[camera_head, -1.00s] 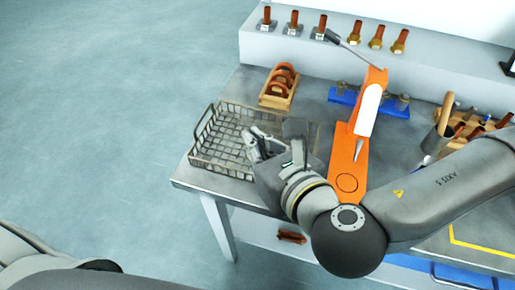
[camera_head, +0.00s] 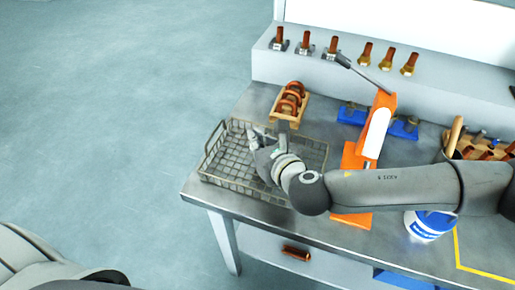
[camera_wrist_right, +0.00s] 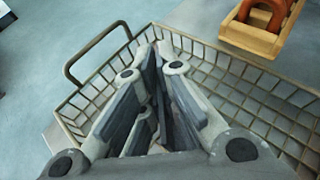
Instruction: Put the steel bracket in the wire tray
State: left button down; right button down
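The wire tray (camera_head: 215,178) is a shallow mesh basket at the left end of the grey table. My right gripper (camera_head: 266,140) is over the tray's middle, pointing away from me. In the right wrist view, the tray's mesh wall and handle (camera_wrist_right: 70,68) show around and beyond the gripper (camera_wrist_right: 160,85). Its two fingers lean close together there, and grey and dark surfaces overlap between them. I cannot tell a steel bracket from the finger parts, and I see no bracket lying elsewhere. My left gripper is not in view.
A wooden rack with copper rings (camera_head: 289,107) stands just behind the tray. An orange press (camera_head: 368,150) stands right of it, near my right arm. A blue-and-white tub (camera_head: 430,226) is at the front right. Open floor lies left of the table.

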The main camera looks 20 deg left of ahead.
notch_tip(320, 180, down, 3)
jog(key=shift+w+a+f+p, duration=0.1)
jog(key=shift+w+p, duration=0.05)
jog(key=shift+p, duration=0.15)
jog(key=shift+f, duration=0.25)
jog(key=shift+f, duration=0.15)
jog(key=c, duration=1.6)
grip_release()
jog(key=shift+c, duration=0.2)
